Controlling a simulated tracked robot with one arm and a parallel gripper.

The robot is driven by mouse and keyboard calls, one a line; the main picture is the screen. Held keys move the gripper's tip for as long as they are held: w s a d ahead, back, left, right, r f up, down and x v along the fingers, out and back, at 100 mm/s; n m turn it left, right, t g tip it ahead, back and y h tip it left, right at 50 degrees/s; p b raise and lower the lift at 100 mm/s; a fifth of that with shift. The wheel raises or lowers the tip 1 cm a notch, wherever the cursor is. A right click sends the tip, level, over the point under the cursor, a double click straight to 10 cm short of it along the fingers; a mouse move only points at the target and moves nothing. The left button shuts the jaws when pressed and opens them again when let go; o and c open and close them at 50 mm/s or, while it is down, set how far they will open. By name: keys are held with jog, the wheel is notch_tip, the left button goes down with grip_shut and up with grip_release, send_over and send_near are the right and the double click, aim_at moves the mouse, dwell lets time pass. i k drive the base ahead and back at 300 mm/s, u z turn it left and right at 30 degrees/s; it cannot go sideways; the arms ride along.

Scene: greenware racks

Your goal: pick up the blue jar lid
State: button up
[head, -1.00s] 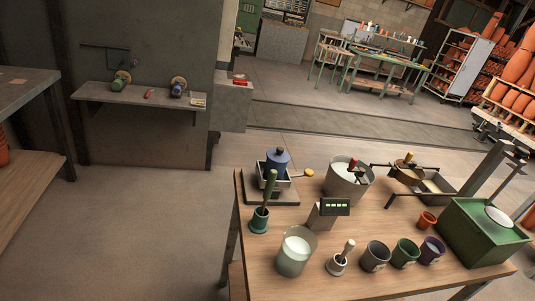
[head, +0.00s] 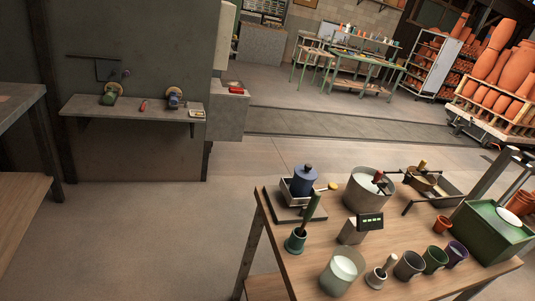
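A blue jar (head: 304,184) stands upright in a pale square tray on a dark base, at the far left corner of the wooden worktable. Its top is blue with a small dark knob (head: 307,167); I take this to be the blue jar lid (head: 305,173). At this size I cannot tell the seam between lid and jar. A dark green handle standing in a green pot (head: 296,243) rises in front of the jar's lower right side. My gripper is not in view.
The worktable (head: 306,262) also holds a grey bucket (head: 369,190), a display box (head: 369,222), a white-filled glass (head: 342,271), several small cups and a green box (head: 492,235). A wall shelf (head: 130,107) bears two grinders. The floor left of the table is clear.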

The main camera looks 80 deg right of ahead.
aim_at(306, 172)
jog(key=z, duration=0.05)
jog(key=i, duration=2.6)
jog(key=z, duration=4.25)
jog(key=i, duration=1.1)
jog(key=u, duration=0.05)
